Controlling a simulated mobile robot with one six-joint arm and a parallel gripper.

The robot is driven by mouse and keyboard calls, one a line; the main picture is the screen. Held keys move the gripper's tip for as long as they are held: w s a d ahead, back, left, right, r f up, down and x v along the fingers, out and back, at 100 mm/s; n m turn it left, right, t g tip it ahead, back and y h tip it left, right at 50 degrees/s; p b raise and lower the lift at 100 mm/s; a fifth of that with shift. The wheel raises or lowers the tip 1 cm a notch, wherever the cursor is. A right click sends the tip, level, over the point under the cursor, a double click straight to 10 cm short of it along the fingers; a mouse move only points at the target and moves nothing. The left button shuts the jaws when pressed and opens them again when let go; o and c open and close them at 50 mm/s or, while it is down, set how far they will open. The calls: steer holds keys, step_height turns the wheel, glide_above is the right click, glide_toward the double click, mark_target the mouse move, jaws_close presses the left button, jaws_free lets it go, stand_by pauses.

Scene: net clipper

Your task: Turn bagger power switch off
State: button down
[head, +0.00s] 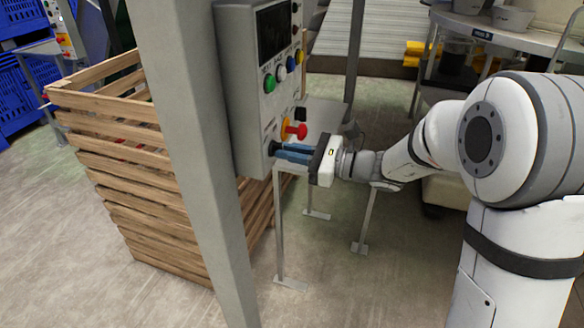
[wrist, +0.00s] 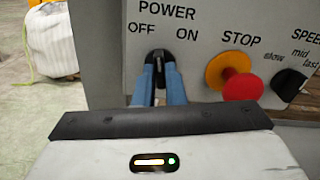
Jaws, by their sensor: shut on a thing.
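The bagger power switch (wrist: 160,56) is a black rotary knob under the word POWER, with OFF at its left and ON at its right. In the wrist view its handle stands close to upright, partly hidden by my fingers, so I cannot tell its exact setting. My gripper (wrist: 159,76) has its two blue fingers closed on either side of the knob. In the head view my gripper (head: 279,151) reaches from the right to the lower part of the grey control panel (head: 235,100).
A red stop button (wrist: 243,86) on a yellow base sits right of the switch, near my fingers. A black speed knob (wrist: 290,84) is further right. A metal post (head: 185,130) and a slatted wooden crate (head: 125,150) stand left of the panel.

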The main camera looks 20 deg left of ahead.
steer(key=n+b, duration=0.6)
steer(key=b, duration=0.3)
steer(key=shift+r+n, duration=0.1)
steer(key=shift+n, duration=0.2)
steer(key=c, duration=1.5)
jaws_free()
steer(key=d, duration=0.7)
steer(key=shift+s+d, duration=0.35)
